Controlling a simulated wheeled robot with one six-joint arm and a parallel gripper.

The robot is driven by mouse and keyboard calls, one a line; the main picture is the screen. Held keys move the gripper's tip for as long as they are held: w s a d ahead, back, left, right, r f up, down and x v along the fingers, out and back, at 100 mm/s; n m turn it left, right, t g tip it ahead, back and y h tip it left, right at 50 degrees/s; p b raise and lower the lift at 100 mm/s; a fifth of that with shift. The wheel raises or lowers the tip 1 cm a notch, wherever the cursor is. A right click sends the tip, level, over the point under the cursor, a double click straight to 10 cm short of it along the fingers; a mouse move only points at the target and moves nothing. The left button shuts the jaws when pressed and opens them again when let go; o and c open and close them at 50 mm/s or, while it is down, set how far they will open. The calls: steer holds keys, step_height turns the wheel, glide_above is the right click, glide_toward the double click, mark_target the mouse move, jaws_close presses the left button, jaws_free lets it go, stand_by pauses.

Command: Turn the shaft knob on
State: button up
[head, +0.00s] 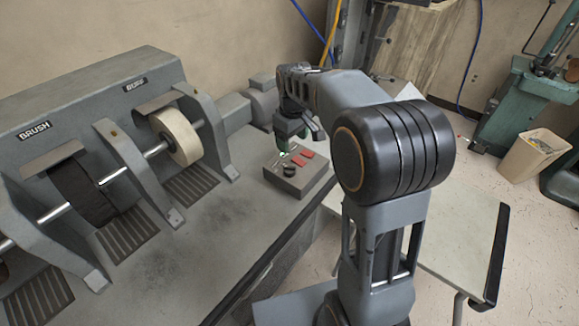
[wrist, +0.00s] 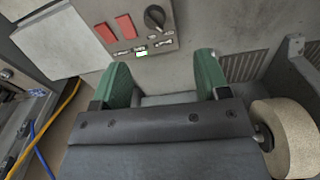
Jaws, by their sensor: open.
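The shaft knob (wrist: 154,17) is a round black dial with a light pointer line, on a grey control box. In the head view the knob (head: 289,171) sits near the front of the control box (head: 312,185), on the bench. My gripper (wrist: 161,72) has green fingers, spread apart and empty. The knob lies beyond the fingertips, apart from them, toward the right finger's side. In the head view my gripper (head: 290,136) hangs behind the knob, above the panel's far side.
The grey brush machine (head: 85,90) stands left of the control box, with a pale wheel (head: 175,137) and a dark brush (head: 82,192) on its shaft. A pale table (head: 455,220) is at right. A bin (head: 533,155) stands on the floor farther right.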

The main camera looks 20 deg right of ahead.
mark_target(289, 167)
steer(key=shift+n+g, duration=0.3)
steer(key=shift+n, duration=0.2)
steer(key=w+f, duration=0.1)
steer(key=f, duration=0.4)
steer(key=w+f, duration=0.1)
steer(key=f, duration=0.4)
steer(key=w+f, duration=0.1)
steer(key=f, duration=0.4)
steer(key=shift+w+d+f, duration=0.1)
steer(key=shift+w+f, duration=0.1)
steer(key=shift+c, duration=0.4)
steer(key=c, duration=0.8)
steer(key=shift+c, duration=0.2)
